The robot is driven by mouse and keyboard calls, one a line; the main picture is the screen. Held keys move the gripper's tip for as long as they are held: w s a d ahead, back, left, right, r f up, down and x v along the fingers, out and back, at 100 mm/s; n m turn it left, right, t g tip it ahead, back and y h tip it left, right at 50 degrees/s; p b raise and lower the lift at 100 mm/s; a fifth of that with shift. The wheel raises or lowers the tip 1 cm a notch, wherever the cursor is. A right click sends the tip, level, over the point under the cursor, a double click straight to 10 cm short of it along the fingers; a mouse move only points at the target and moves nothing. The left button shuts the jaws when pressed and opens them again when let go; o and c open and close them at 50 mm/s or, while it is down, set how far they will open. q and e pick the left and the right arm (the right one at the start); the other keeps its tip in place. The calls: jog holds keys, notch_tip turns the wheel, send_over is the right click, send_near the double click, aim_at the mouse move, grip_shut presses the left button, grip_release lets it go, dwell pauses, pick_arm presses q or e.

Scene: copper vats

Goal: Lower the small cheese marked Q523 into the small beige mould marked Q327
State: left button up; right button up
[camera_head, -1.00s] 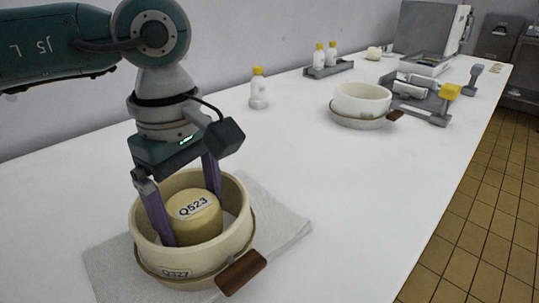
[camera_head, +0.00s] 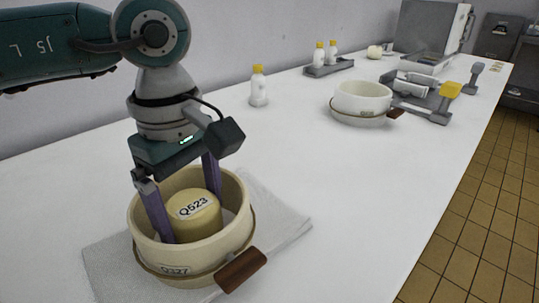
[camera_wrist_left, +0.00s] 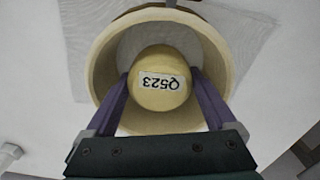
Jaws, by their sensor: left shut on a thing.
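The small cheese marked Q523 (camera_head: 195,215) is pale yellow and round, with its label facing up. It is inside the beige mould marked Q327 (camera_head: 238,238), below the rim. My left gripper (camera_head: 188,215) is shut on the cheese, one purple finger on each side, both reaching into the mould. In the left wrist view the cheese (camera_wrist_left: 160,92) sits between the fingers, with the mould's wall (camera_wrist_left: 103,60) around it and a gap at the far side. Whether the cheese touches the mould's floor is hidden. My right gripper is not in view.
The mould stands on a grey cloth (camera_head: 285,222) with its brown handle (camera_head: 241,270) to the front right. A second, paler mould (camera_head: 362,98), a yellow-capped bottle (camera_head: 258,88) and a grey tray device (camera_head: 420,100) stand farther back. The table's middle is clear.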

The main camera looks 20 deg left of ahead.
pick_arm(q)
jog(key=shift+f+b, duration=0.55)
jog(key=shift+f, duration=0.05)
dwell(0.4)
jog(key=o, duration=1.3)
jog(key=shift+o, duration=0.2)
jog(key=shift+r, duration=0.1)
